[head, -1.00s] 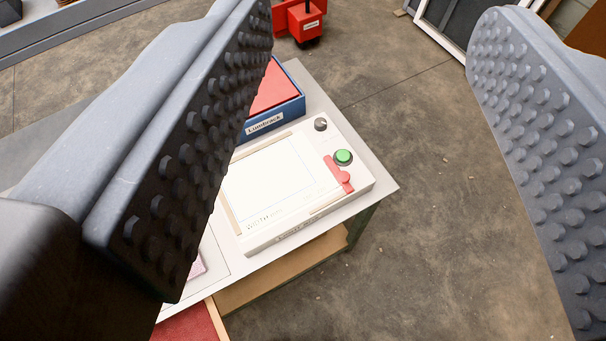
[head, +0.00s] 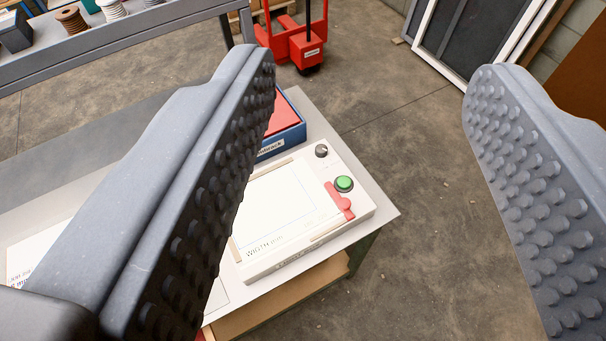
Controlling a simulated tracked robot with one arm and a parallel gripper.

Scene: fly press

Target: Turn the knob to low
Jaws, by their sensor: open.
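The small dark round knob (head: 321,150) sits at the far right corner of a white box-shaped device (head: 290,209) on a table. A light mark shows on the knob, but its setting is too small to read. A green button (head: 344,184) and a red lever (head: 339,201) lie beside it on the device's right side. My gripper (head: 370,75) is open and empty, with its two studded grey fingers wide apart. The knob shows between the fingers, nearer the left one, and well beyond them. The left finger hides part of the device and table.
A blue box with a red top (head: 288,127) stands behind the device. The table's bare right edge (head: 385,214) borders open concrete floor (head: 425,260). A red pallet jack (head: 300,45) stands behind, and a shelf with spools (head: 130,25) is at upper left.

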